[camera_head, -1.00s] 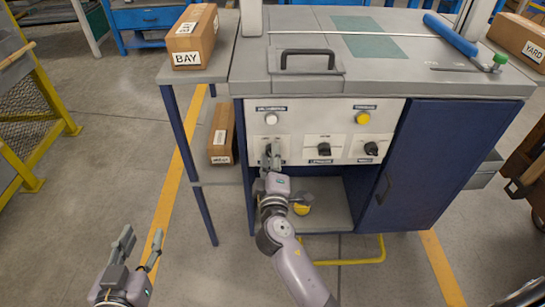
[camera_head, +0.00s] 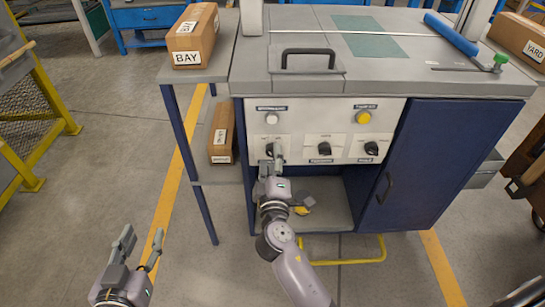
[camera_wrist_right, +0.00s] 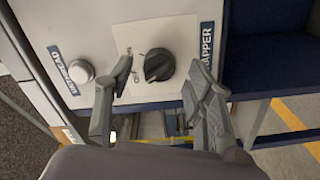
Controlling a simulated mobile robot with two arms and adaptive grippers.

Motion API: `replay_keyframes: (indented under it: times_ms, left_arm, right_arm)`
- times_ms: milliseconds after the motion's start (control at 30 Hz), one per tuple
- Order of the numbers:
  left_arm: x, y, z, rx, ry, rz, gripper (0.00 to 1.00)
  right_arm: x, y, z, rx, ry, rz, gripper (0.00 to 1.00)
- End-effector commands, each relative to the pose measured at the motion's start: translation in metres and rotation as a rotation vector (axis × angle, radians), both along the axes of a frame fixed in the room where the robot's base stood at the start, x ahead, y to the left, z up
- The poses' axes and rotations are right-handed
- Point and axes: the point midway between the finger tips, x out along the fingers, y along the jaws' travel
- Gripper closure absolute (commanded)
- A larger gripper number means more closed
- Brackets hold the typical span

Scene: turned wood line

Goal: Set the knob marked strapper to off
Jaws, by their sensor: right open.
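The strapper knob (camera_wrist_right: 159,66) is a black dial on a white plate in the right wrist view, its label ending in "RAPPER" and partly hidden by a finger. In the head view it is the leftmost knob, mostly hidden by my right gripper (camera_head: 273,158). My right gripper (camera_wrist_right: 160,75) is open, one finger on each side of the knob, with visible gaps to both. Small position marks sit beside the knob; I cannot read its setting. My left gripper (camera_head: 137,255) is open and empty, low at the left over the floor.
A white button (camera_head: 271,119) sits above the strapper knob and a yellow button (camera_head: 363,118) further right. A middle knob (camera_head: 324,149) and a right knob (camera_head: 371,148) share the panel. A yellow object (camera_head: 302,210) lies on the shelf below. A blue cabinet door (camera_head: 425,155) is at the right.

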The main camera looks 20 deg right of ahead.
Motion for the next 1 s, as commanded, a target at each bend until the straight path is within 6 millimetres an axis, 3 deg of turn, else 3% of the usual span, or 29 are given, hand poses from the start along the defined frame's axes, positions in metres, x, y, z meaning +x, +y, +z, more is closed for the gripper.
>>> replay_keyframes:
  times_ms: [300,500,1000]
  left_arm:
    - [0.0,0.0,0.0,0.0,0.0,0.001,0.6]
    - [0.0,0.0,0.0,0.0,-0.001,0.001,0.6]
    - [0.0,0.001,0.0,0.0,-0.001,0.002,0.6]
  right_arm:
    - [-0.065,0.018,-0.001,0.001,0.003,0.0,0.51]
    - [-0.093,0.027,0.0,0.001,0.001,0.002,0.51]
    - [-0.103,0.03,0.001,0.001,0.0,0.0,0.51]
